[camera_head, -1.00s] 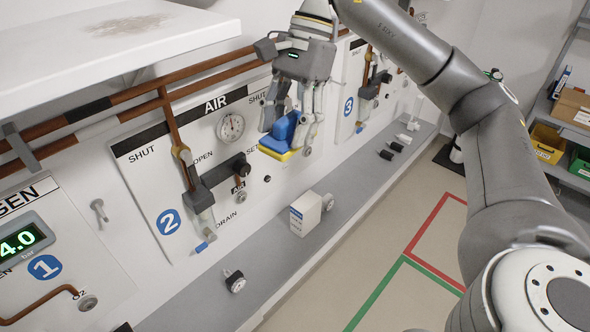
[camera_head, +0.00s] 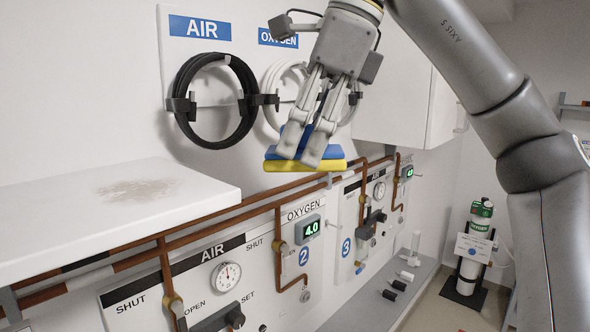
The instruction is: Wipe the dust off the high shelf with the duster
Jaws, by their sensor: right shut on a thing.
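The white high shelf (camera_head: 60,211) is at the left, with a brownish dust patch (camera_head: 136,190) on its top near the right end. My right gripper (camera_head: 311,140) is shut on the duster, which has a blue body and a yellow pad (camera_head: 305,165). The gripper points down and holds the duster in the air to the right of the shelf, apart from the dust patch. The fingers hide part of the duster's blue body. My left gripper is not in view.
Black hose (camera_head: 179,103) and white hose coils hang on the wall behind. A white wall cabinet (camera_head: 396,95) is right of the gripper. Brown pipes (camera_head: 240,215) run below the shelf's front edge. An oxygen cylinder (camera_head: 472,250) stands at the far right.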

